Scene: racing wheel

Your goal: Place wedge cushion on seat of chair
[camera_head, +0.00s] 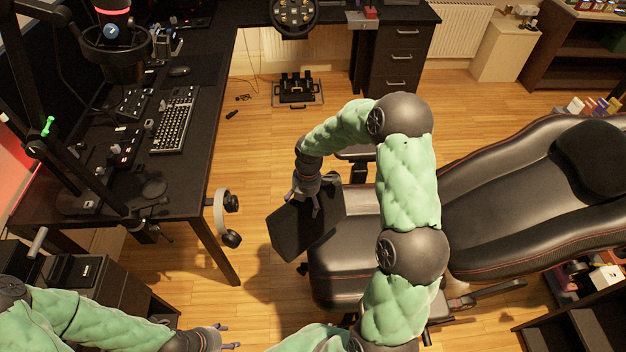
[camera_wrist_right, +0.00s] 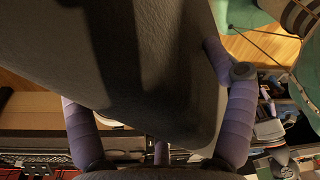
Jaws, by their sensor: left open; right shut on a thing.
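The dark grey wedge cushion (camera_head: 293,238) hangs tilted at the front left edge of the black chair's seat (camera_head: 340,283), partly overlapping it in the head view. I cannot tell whether it touches the seat. My right gripper (camera_head: 307,203) is shut on the cushion's upper part. In the right wrist view, the cushion (camera_wrist_right: 140,60) fills the space between my purple fingers. The reclined backrest (camera_head: 490,205) extends right. My right arm hides part of the seat and its join to the backrest. My left gripper (camera_head: 228,338) is open and empty at the bottom, well away from the chair.
A black desk (camera_head: 190,195) with a keyboard (camera_head: 174,122) stands left. Headphones (camera_head: 226,218) hang at its edge. Pedals (camera_head: 298,90) lie on the floor behind the chair. A dark shelf (camera_head: 575,330) stands lower right. Wooden floor between desk and chair is mostly clear.

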